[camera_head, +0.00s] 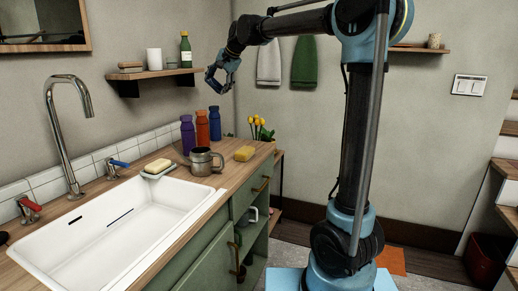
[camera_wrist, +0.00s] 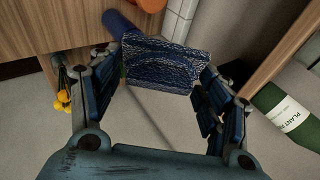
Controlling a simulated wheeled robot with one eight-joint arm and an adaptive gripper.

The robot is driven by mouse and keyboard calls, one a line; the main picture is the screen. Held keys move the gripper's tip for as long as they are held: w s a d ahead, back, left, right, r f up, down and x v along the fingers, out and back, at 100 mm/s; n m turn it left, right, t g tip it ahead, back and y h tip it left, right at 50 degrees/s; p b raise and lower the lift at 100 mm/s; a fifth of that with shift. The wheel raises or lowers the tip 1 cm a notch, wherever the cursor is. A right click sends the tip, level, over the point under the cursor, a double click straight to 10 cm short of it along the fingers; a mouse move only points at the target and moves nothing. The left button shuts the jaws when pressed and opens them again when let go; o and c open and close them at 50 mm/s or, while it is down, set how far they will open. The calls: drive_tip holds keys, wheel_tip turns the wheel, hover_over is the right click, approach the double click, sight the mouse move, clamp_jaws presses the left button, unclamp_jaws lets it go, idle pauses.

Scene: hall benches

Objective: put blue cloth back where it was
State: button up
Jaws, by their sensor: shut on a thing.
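The blue cloth (camera_wrist: 165,65) is dark blue and textured. It spans between the fingertips of my gripper (camera_wrist: 157,72) in the wrist view, and my gripper is shut on it. In the head view my gripper (camera_head: 216,82) is in the air at the wall, just right of the small shelf's end and above the counter's far end. The cloth cannot be clearly made out there. A white towel (camera_head: 268,63) and a green towel (camera_head: 304,62) hang side by side on the wall right of my gripper.
The wall shelf (camera_head: 155,73) holds a green bottle (camera_head: 185,50) and a white cup (camera_head: 154,59).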

drive_tip(key=d+f+h, duration=0.2)
drive_tip(key=d+f, duration=0.3)
drive_tip(key=f, duration=0.2)
drive_tip(key=d+f+h, duration=0.3)
drive_tip(key=d+f, duration=0.3)
drive_tip(key=f, duration=0.1)
drive_tip(key=d+f+n+t+h, duration=0.1)
drive_tip(key=d+f+h, duration=0.2)
drive_tip(key=d+f, duration=0.3)
drive_tip(key=shift+f, duration=3)
drive_tip(key=o, duration=0.8)
drive_tip(key=shift+a+r, duration=0.1)
